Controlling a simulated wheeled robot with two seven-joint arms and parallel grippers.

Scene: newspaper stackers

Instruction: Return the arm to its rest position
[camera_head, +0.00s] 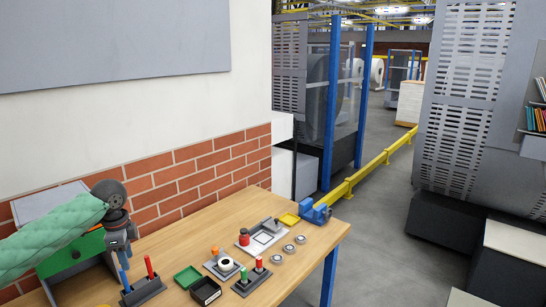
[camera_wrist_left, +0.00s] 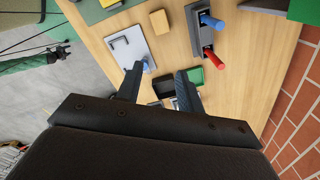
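My left arm, with a green padded sleeve (camera_head: 55,235), comes in from the left in the head view. My left gripper (camera_head: 123,263) points down above the workbench (camera_head: 170,240) near its left end. In the left wrist view the two fingers (camera_wrist_left: 160,88) stand apart with nothing held between them. The bench top, a black tray and a green tray show below and beyond the fingertips.
A dark holder (camera_head: 143,291) with a red and a blue handle stands close to the left gripper. A green tray (camera_head: 186,277), a black box (camera_head: 205,291) and a blue vise (camera_head: 315,212) are further right. A green cabinet (camera_head: 75,254) and brick wall (camera_head: 200,165) stand behind.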

